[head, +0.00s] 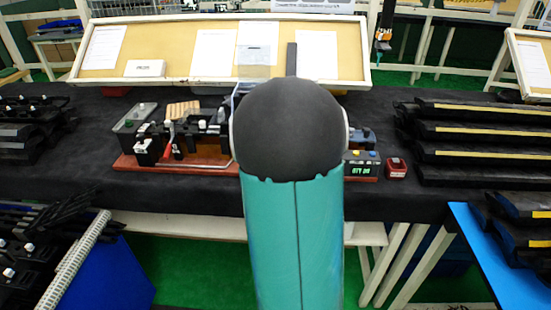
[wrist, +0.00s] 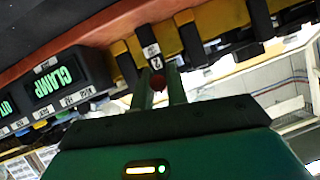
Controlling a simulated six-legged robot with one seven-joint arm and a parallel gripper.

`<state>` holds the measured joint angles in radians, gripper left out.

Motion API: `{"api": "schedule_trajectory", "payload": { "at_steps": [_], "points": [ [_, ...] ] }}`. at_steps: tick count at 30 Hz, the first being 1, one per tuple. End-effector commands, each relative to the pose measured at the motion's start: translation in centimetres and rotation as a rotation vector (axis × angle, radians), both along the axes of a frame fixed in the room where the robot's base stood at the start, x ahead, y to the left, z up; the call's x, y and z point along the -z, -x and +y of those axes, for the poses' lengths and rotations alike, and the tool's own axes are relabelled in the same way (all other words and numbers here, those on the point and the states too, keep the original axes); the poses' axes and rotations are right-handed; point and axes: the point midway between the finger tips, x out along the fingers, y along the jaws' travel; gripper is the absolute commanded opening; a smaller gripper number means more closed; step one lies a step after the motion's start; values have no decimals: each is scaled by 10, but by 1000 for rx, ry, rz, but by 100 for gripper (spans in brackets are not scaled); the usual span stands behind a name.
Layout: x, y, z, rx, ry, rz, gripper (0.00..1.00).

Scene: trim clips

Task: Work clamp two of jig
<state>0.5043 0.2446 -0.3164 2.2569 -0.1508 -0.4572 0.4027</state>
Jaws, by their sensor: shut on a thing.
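The jig on its red-brown base (head: 205,164) sits on the dark table, partly hidden behind my arm in the head view. In the wrist view, clamp two (wrist: 153,52) is a black clamp with a white tag marked 2. The rest of the handle is hidden. In the head view my own arm hides the gripper.
A green-lit display (wrist: 57,82) stands beside the clamp. Other black clamps with yellow parts (wrist: 212,18) are close by. In the head view, a small red box (head: 396,168) sits right of the jig, and racks of black strips (head: 480,130) lie farther right.

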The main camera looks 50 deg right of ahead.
Motion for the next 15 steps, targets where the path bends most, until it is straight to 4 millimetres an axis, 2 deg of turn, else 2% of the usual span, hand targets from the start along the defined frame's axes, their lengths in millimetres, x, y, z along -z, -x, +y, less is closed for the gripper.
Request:
{"api": "schedule_trajectory", "payload": {
  "at_steps": [15],
  "points": [
    [14,-2,-12,-1,119,-90,0]
  ]
}}
